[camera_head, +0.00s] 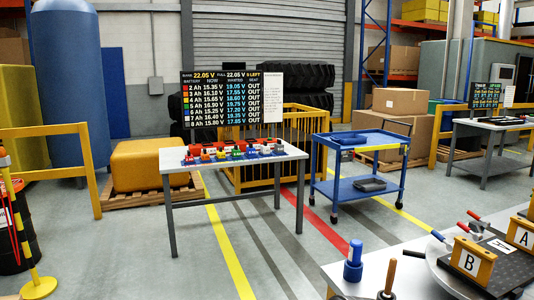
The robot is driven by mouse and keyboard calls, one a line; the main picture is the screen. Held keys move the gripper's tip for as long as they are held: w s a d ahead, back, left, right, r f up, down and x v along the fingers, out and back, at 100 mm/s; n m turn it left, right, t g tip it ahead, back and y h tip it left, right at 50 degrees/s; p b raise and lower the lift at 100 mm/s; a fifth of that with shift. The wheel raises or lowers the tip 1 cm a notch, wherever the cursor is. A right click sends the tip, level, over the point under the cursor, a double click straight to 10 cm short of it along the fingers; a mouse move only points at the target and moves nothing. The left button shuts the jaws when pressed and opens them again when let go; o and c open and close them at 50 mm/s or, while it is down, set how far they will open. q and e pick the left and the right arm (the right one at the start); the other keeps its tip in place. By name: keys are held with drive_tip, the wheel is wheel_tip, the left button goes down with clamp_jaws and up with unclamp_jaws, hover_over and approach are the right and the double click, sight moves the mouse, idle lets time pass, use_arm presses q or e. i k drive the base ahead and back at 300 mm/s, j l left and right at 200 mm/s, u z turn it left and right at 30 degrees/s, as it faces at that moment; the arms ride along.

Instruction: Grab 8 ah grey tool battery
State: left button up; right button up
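A grey-topped work table (180,179) stands ahead of me, left of centre, with a row of small coloured tool batteries (237,154) on it. They look blue, red, green and other colours. They are too small for me to tell surely which is the grey 8 Ah one. A black board (219,104) above the table lists batteries by Ah, with an 8 Ah line at the bottom and OUT beside each line. Neither of my grippers is in view.
A blue cart (362,188) stands right of the table, and a yellow railed crate (312,125) behind it. A near bench (345,271) with fixtures marked A and B (470,262) fills the lower right. Striped floor (235,250) before the table is clear.

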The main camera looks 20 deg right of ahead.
sight(279, 148)
drive_tip(key=i+z, duration=0.15)
drive_tip(key=i, duration=1.3)
drive_tip(key=i+z, duration=0.15)
drive_tip(key=i, duration=1.3)
drive_tip(key=i+l+z, duration=0.2)
drive_tip(key=i+z, duration=0.3)
drive_tip(key=i, duration=0.15)
drive_tip(key=i+z, duration=0.45)
drive_tip(key=i, duration=0.2)
drive_tip(key=i+j+z, duration=0.35)
drive_tip(key=i+z, duration=0.15)
drive_tip(key=i, duration=0.15)
drive_tip(key=i+l, duration=0.15)
drive_tip(key=i, duration=0.35)
drive_tip(key=i+l+u, duration=0.15)
drive_tip(key=i, duration=0.4)
drive_tip(key=i+l, duration=0.15)
drive_tip(key=i, duration=0.35)
drive_tip(key=i+l+u, duration=0.3)
drive_tip(key=i, duration=0.15)
